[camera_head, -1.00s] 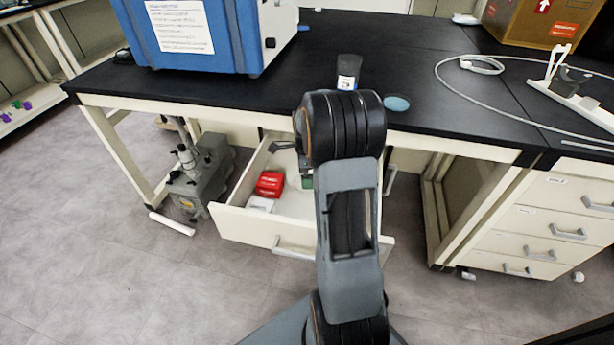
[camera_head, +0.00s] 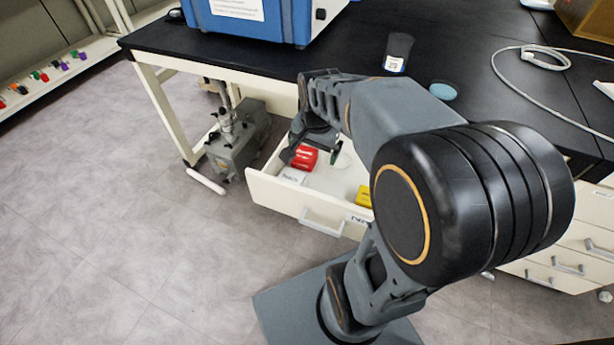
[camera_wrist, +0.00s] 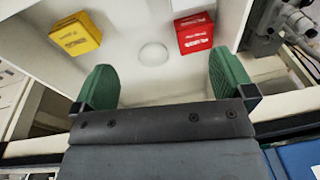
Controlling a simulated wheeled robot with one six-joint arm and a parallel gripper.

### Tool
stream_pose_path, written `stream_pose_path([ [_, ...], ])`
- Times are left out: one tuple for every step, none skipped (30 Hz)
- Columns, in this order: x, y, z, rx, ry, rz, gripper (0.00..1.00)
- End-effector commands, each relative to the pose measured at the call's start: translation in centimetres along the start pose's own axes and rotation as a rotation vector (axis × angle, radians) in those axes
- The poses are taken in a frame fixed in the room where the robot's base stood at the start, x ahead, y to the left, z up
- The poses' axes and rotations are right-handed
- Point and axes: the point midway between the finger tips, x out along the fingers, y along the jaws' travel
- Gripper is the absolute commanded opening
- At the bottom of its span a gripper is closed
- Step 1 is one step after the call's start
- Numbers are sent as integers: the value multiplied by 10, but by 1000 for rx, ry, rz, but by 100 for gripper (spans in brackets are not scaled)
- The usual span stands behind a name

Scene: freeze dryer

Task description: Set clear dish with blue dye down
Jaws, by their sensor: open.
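A flat round dish with pale blue content (camera_head: 443,91) rests on the black bench top, right of a dark-capped container. It is apart from my gripper (camera_head: 316,148), which hangs over the open drawer in the head view. In the wrist view my gripper (camera_wrist: 164,82) is open, with its green finger pads spread wide and nothing between them. A pale, clear round object (camera_wrist: 153,54) lies on the drawer floor beyond the fingertips. I cannot tell whether it holds anything. The blue dish does not show in the wrist view.
The open drawer (camera_head: 303,206) holds a red box (camera_wrist: 194,33), a yellow box (camera_wrist: 76,34) and a white box (camera_head: 293,176). A dark-capped container (camera_head: 397,52) stands on the bench (camera_head: 440,35). A blue machine (camera_head: 250,18) is behind. A grey pump (camera_head: 238,140) stands left of the drawer.

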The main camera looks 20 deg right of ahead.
Motion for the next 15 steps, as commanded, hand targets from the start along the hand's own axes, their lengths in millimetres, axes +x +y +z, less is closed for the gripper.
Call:
stream_pose_path([
  [-5, 2, 21, -153, 14, -18, 100],
  [-7, 3, 31, -246, 22, -26, 100],
  [-8, 5, 44, -359, 32, -36, 100],
  [-8, 7, 52, -438, 39, -42, 100],
  [-9, 9, 60, -510, 46, -47, 100],
  [-9, 12, 69, -596, 54, -53, 100],
  [-8, 14, 75, -653, 60, -57, 100],
  [-8, 15, 80, -704, 66, -61, 100],
  [-8, 17, 85, -759, 72, -64, 100],
  [-8, 18, 89, -795, 76, -66, 100],
  [-7, 19, 92, -824, 79, -68, 100],
  [-7, 20, 94, -854, 83, -70, 100],
  [-7, 21, 96, -870, 85, -70, 100],
  [-6, 21, 97, -882, 86, -70, 100],
  [-6, 22, 98, -891, 86, -71, 100],
])
